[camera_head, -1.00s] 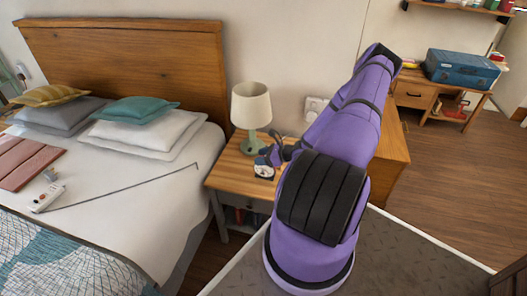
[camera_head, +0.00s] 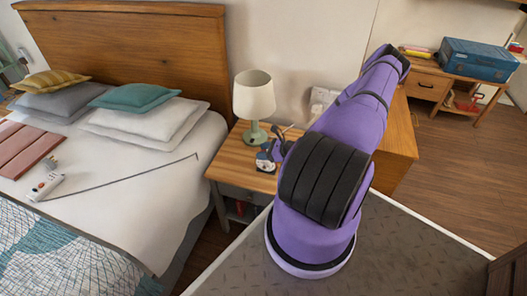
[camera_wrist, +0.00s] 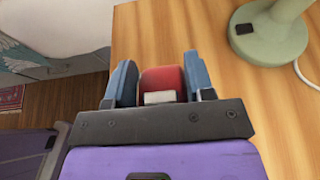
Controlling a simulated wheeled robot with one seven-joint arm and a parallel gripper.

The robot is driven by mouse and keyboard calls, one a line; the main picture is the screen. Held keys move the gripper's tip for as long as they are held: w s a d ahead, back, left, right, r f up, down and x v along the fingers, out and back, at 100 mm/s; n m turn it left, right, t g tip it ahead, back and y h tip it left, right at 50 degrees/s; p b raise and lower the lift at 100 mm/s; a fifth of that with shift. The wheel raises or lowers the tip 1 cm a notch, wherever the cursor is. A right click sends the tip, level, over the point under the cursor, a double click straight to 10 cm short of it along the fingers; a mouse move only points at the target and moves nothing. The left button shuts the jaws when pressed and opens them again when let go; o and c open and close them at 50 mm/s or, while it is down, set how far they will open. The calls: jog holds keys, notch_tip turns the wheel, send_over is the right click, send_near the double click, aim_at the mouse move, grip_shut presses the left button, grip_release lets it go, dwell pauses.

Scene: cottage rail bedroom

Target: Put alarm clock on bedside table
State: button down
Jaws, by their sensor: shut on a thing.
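The alarm clock (camera_head: 264,163) shows its pale face over the front part of the wooden bedside table (camera_head: 226,168), below the lamp in the head view. In the wrist view its red body with a pale patch (camera_wrist: 162,78) sits between the two blue-grey fingers of my gripper (camera_wrist: 161,82). My gripper, partly hidden by my arm in the head view (camera_head: 275,148), is shut on the clock. Bare tabletop (camera_wrist: 175,30) lies beyond the clock in the wrist view. I cannot tell whether the clock touches the tabletop.
A green lamp (camera_head: 254,97) with a cream shade stands at the back of the table; its base (camera_wrist: 268,35) is at the upper right in the wrist view. The bed (camera_head: 150,215) is close on the left. Clear tabletop lies left of the clock.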

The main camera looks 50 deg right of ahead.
jog(key=shift+f, duration=0.1)
jog(key=shift+c, duration=2.4)
grip_release()
jog(key=v, duration=1.2)
jog(key=shift+r, duration=0.25)
